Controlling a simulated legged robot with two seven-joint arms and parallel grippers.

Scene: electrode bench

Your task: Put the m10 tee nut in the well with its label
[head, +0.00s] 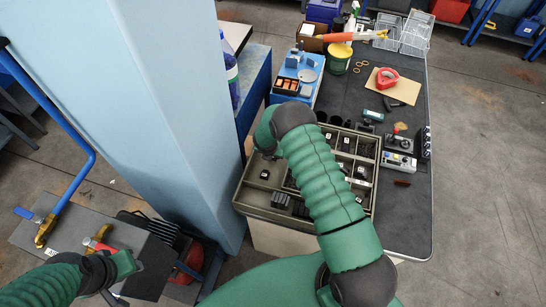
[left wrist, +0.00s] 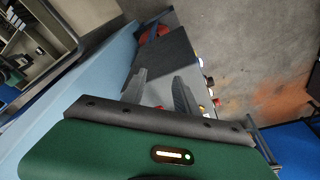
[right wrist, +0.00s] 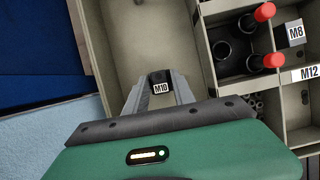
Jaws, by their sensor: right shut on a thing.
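My right gripper (right wrist: 160,84) is shut on a small dark piece, the M10 tee nut (right wrist: 161,78), with a white "M10" label facing the camera. It is held over a long bare compartment of the sorting tray (right wrist: 124,42). In the head view the tray (head: 277,216) stands at the bench's near left corner, and my right arm covers its middle. A small dark piece with a white label (head: 264,174) shows in its left compartment; I cannot tell whether it is the held nut. Wells labelled M8 (right wrist: 295,33) and M12 (right wrist: 305,73) lie to the right. My left gripper (left wrist: 160,82) is open and empty.
Red-capped dark parts (right wrist: 264,12) stand up in a well right of my right gripper. Dark blocks (head: 280,200) lie in the tray's near part. A light blue column (head: 175,100) stands left of the tray. A control box (head: 399,160) stands on the bench at right.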

